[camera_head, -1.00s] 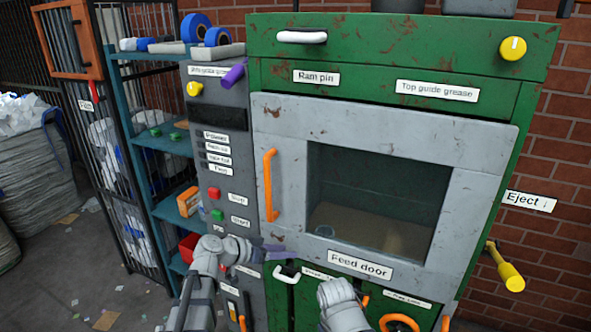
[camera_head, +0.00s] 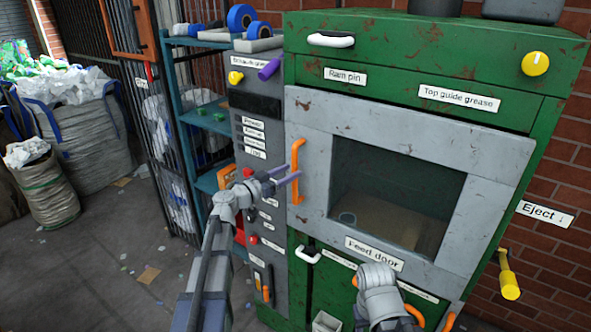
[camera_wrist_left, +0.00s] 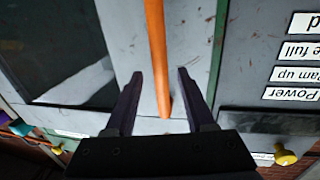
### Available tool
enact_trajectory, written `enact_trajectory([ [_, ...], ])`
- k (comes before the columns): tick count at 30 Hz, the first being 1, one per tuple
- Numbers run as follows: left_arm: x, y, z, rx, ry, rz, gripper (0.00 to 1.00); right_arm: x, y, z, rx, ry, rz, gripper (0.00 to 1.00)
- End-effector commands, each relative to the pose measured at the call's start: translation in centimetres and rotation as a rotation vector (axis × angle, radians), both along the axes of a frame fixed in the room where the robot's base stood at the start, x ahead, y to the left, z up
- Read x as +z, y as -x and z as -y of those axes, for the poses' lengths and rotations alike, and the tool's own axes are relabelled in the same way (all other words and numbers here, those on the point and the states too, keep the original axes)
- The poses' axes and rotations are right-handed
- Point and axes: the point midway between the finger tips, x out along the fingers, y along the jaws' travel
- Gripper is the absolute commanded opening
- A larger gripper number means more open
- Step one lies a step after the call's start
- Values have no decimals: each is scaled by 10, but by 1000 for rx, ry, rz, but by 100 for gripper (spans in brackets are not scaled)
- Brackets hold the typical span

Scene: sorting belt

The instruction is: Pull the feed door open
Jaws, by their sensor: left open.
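The feed door (camera_head: 472,215) is a grey panel with a dark window, and it sits closed on the front of the green machine. Its orange vertical handle (camera_head: 295,150) is on the door's left side. My left gripper (camera_head: 297,172) is open at the handle. In the left wrist view, the orange handle (camera_wrist_left: 156,50) runs between the two open fingers of my left gripper (camera_wrist_left: 159,75), with a gap on each side. Part of my right arm shows at the bottom of the head view, but its gripper is not visible.
A grey control panel (camera_head: 262,105) with labels and buttons stands left of the door. A white handle (camera_head: 307,254) sits below it on the green front. A yellow lever (camera_head: 509,285) is at the right. Filled sacks (camera_head: 85,140) stand on the floor at left.

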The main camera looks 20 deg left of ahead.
Motion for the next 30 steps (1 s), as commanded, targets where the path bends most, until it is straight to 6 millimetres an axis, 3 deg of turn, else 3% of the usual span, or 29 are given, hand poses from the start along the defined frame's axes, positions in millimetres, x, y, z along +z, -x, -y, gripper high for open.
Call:
enact_trajectory([
  [6,0,-22,13,-1,0,0,55,0,0,0,0,0,0,50],
  [18,0,-27,16,1,-1,-1,55,0,0,0,0,0,0,50],
  [30,0,-26,16,0,-1,-1,10,0,0,0,0,0,0,50],
])
